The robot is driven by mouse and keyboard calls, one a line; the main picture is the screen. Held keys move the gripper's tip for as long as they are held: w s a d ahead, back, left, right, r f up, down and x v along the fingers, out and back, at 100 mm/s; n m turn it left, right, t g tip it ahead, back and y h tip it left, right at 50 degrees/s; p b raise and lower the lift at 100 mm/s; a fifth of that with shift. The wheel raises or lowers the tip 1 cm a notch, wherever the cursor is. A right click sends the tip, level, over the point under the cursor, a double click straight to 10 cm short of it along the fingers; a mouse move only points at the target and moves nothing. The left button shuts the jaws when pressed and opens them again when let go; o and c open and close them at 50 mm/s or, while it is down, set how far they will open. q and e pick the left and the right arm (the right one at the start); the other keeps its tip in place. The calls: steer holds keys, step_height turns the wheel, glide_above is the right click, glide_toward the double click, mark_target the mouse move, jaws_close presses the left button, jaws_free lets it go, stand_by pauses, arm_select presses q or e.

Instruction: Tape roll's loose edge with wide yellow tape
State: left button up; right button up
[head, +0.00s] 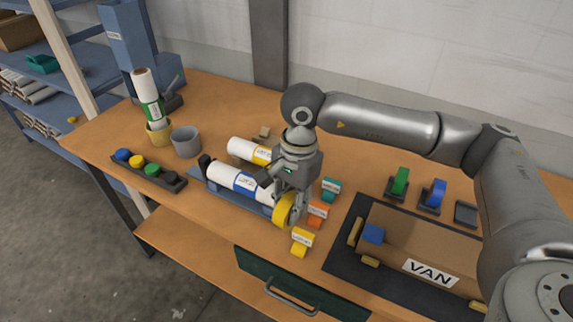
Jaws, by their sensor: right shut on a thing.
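My right gripper (294,204) is shut on a wide yellow tape roll (283,210), at the right end of the front white roll. That white roll (225,174) has a blue band and a label, and lies on a blue cradle (203,182). A second white roll (240,148) with a yellow band lies behind it, partly hidden by my gripper. The loose edge of either roll is too small to make out. I cannot tell whether the tape touches the front roll. My left gripper is not in view.
Labelled teal (331,187), orange (317,212) and yellow (301,240) pieces stand close right of the gripper. A tray of coloured caps (150,172) and a grey cup (187,141) stand left.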

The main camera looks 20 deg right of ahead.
steer(key=w+d+m+t, duration=0.1)
steer(key=w+m, duration=0.1)
steer(key=m, duration=0.2)
steer(key=w+d+r+m+p, duration=0.1)
steer(key=w+m, duration=0.1)
steer(key=m, duration=0.2)
steer(key=w+m+t+y, duration=0.1)
steer(key=w+m, duration=0.1)
steer(key=m, duration=0.3)
steer(key=shift+w+d+r+t, duration=0.1)
steer(key=shift+d+r+t, duration=0.2)
steer(key=shift+d, duration=0.1)
steer(key=m, duration=0.1)
steer(key=w+d+m, duration=0.1)
steer(key=m, duration=0.1)
steer(key=shift+w+r+t+p, duration=0.1)
steer(key=shift+w+t+p, duration=0.1)
steer(key=shift+t+p, duration=0.15)
steer(key=shift+w+a, duration=0.5)
steer(key=shift+w, duration=0.15)
steer(key=w+a, duration=0.1)
steer(key=w, duration=0.1)
steer(key=w+a+p, duration=0.1)
steer(key=w+a, duration=0.1)
steer(key=shift+w+a, duration=0.3)
steer(key=shift+b+x, duration=0.7)
steer(key=shift+x, duration=0.2)
steer(key=shift+d+f+b, duration=0.1)
steer(key=shift+f+b, duration=0.75)
steer(key=shift+f, duration=0.05)
